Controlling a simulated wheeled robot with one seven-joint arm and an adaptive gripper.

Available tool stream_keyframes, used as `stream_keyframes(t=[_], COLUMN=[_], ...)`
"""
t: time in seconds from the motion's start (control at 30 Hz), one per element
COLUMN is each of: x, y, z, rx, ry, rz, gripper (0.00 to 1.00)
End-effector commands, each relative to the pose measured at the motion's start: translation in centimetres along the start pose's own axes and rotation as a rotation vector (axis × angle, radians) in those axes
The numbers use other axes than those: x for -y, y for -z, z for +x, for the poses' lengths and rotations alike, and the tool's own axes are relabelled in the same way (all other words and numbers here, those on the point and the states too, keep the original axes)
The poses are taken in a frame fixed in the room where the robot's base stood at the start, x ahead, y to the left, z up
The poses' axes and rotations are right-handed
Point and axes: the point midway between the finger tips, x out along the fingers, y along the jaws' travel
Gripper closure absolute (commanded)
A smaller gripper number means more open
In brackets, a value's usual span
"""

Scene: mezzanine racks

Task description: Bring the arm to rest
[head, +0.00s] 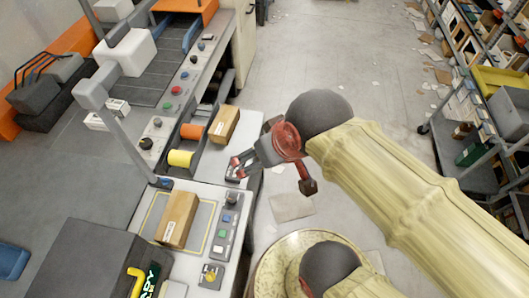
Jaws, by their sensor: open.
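My gripper (238,168) is at the end of my pale yellow arm, which reaches in from the lower right in the head view. Its fingers point left, over the right edge of the workbench. The jaws are open, and I see nothing between them. A small cardboard box (224,125) is just beyond the gripper, apart from it. Another cardboard box (176,218) lies on a white panel (150,226) marked with a yellow outline, to the lower left of the gripper.
The workbench holds a yellow roll (180,158), an orange roll (191,132) and control panels with buttons. A grey post (125,128) rises from it. Shelving (475,100) with a yellow bin (500,79) stands at right. The aisle floor (330,50) between is mostly open, with scattered paper.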

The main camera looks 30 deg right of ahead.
Motion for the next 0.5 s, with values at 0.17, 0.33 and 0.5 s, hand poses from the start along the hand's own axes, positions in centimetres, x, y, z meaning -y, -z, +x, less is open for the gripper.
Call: stream_keyframes(t=[0.17, 0.33, 0.5], x=[0.0, 0.1, 0.1], y=[0.1, -0.5, -2.0], z=[0.0, 1.1, 4.0], rx=[0.0, 0.0, 0.001], ry=[0.001, 0.001, 0.001], rz=[0.001, 0.001, 0.001], gripper=[0.14, 0.14, 0.14])
